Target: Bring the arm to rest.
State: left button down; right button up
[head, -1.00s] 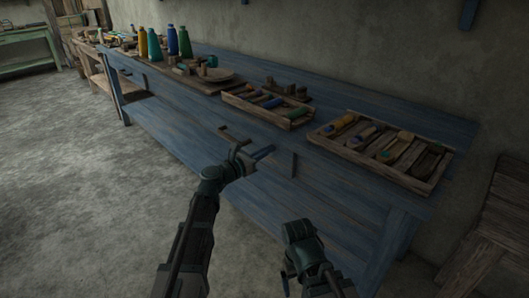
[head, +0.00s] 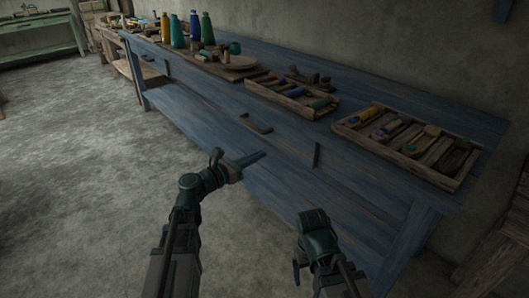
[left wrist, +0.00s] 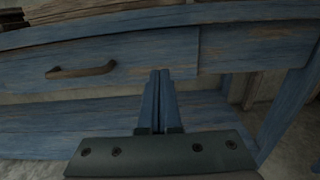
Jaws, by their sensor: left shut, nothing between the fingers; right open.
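My left gripper (head: 258,157) is in front of the blue workbench (head: 215,105), with its blue fingers together and nothing between them. In the left wrist view the closed fingers (left wrist: 160,100) point at the bench front, to the right of the brown drawer handle (left wrist: 80,70). In the head view the handle (head: 257,123) is beyond the left gripper and apart from it. My right gripper (head: 297,271) is low in front of the bench, open; its fingers are mostly hidden behind its wrist.
On the bench are a compartment tray (head: 405,150), a smaller tray with coloured spools (head: 290,101) and several coloured bottles (head: 178,33). A wooden stool or table stands at the right edge (head: 505,240). The concrete floor (head: 80,180) at left is clear.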

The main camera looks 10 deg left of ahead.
pick_arm(q)
jog(key=s+d+f+m+g+y+p, duration=0.1)
jog(key=s+d+f+m+g+y, duration=0.3)
jog(key=s+d+f+m+g, duration=1.2)
jog(key=s+a+f+m+t+y+p, duration=0.15)
jog(key=s+a+m+y, duration=0.25)
jog(key=m, duration=0.4)
jog(key=s+a+f+m+t+y+b, duration=0.1)
jog(key=s+a+f+m+y, duration=0.3)
jog(key=m, duration=0.3)
notch_tip(320, 180, up, 40)
jog(key=y+p, duration=0.1)
jog(key=p, duration=3.7)
jog(key=shift+a+f+m, duration=0.2)
jog(key=shift+a+m, duration=0.1)
jog(key=shift+a, duration=0.05)
jog(key=shift+w, duration=0.1)
